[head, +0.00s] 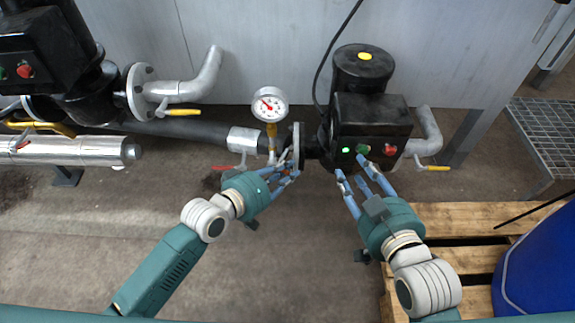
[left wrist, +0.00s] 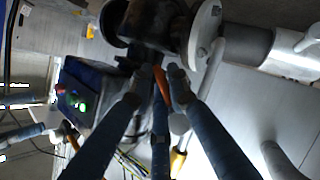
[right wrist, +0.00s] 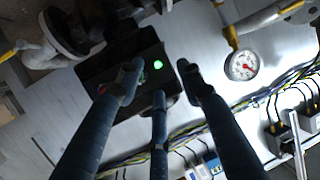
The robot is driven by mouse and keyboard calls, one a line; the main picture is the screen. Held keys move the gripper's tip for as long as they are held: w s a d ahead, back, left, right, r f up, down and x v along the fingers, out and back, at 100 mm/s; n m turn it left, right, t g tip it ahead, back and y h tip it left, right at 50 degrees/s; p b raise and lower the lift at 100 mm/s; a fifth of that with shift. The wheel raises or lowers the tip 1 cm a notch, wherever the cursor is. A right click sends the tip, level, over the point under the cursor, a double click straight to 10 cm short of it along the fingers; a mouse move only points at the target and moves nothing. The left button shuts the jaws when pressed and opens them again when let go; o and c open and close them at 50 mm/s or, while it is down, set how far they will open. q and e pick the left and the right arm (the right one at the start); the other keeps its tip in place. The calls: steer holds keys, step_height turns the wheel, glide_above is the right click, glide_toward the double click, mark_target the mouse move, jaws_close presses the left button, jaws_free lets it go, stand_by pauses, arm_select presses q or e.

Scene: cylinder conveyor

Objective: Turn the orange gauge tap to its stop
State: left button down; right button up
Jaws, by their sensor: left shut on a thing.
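The orange gauge tap (left wrist: 162,86) shows as a short orange lever between my left fingers in the left wrist view. It is mostly hidden by the fingers in the head view. My left gripper (head: 287,170) is shut on it, below and right of the gauge; its fingers (left wrist: 156,88) also show in the left wrist view. The white round pressure gauge (head: 269,104) with a red needle stands above the pipe; it also shows in the right wrist view (right wrist: 242,66). My right gripper (head: 352,170) is open and empty, in front of the pump's control box (head: 373,120).
The control box carries a lit green lamp (head: 346,150) and a red button (head: 389,149). A wooden pallet (head: 470,215) and blue drum (head: 540,262) stand at right.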

arm_select(q)
steer(key=shift+f+p, duration=0.15)
steer(key=shift+p, duration=0.3)
arm_select(e)
steer(key=s+d+f+g+h, duration=0.1)
steer(key=s+f+g, duration=0.2)
steer(key=f, duration=0.3)
steer(key=shift+s+d, duration=0.35)
steer(key=shift+s, duration=0.1)
arm_select(q)
steer(key=c, duration=1.6)
jaws_free()
steer(key=v, duration=1.2)
steer(key=shift+d, duration=0.1)
steer(key=shift+c, duration=0.2)
